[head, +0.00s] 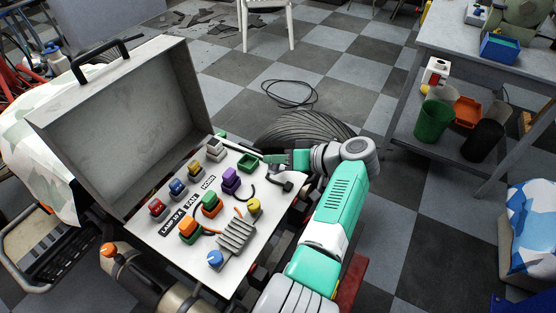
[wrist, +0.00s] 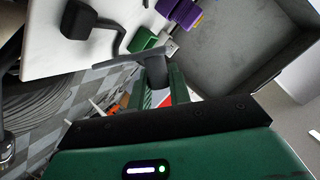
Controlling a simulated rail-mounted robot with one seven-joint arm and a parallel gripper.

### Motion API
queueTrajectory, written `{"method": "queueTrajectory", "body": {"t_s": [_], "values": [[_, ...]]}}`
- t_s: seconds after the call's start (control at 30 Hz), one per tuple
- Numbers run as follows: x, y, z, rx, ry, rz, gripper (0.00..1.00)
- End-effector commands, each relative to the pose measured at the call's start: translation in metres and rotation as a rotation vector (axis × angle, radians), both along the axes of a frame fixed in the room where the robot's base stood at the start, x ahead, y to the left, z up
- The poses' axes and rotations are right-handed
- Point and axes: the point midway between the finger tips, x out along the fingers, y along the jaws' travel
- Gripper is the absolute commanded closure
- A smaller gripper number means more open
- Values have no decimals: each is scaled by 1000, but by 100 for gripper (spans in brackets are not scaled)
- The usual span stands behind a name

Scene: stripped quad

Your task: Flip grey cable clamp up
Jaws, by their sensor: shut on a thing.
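The dark grey cable clamp (wrist: 146,62) shows in the wrist view as a bar with a rounded stem. It stands at the edge of the white panel (head: 168,250) of the open case. My gripper (wrist: 158,90) is shut on it, with the green fingers on both sides of the stem. In the head view my gripper (head: 270,159) is at the panel's back right edge, beside a green socket (head: 248,163). The clamp is mostly hidden there, and I cannot tell its exact tilt.
The raised case lid (head: 120,110) stands behind the panel. A black connector (head: 284,186) is close to my gripper. A purple block (head: 231,178) and several coloured plugs are on the panel. A tyre (head: 300,128) lies behind my wrist; a workbench (head: 470,60) is at right.

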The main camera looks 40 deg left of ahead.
Motion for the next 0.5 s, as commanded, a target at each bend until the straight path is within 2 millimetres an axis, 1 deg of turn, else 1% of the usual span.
{"method": "queueTrajectory", "body": {"t_s": [0.13, 0.17, 0.23, 0.27, 0.5], "values": [[0, 0, 1, 1, -1, 0, 100], [0, 0, 1, 1, -1, 0, 77], [0, 0, 0, 1, -1, 0, 63], [0, 0, 0, 1, -1, 0, 59], [0, 0, 0, 1, -1, 0, 59]]}}
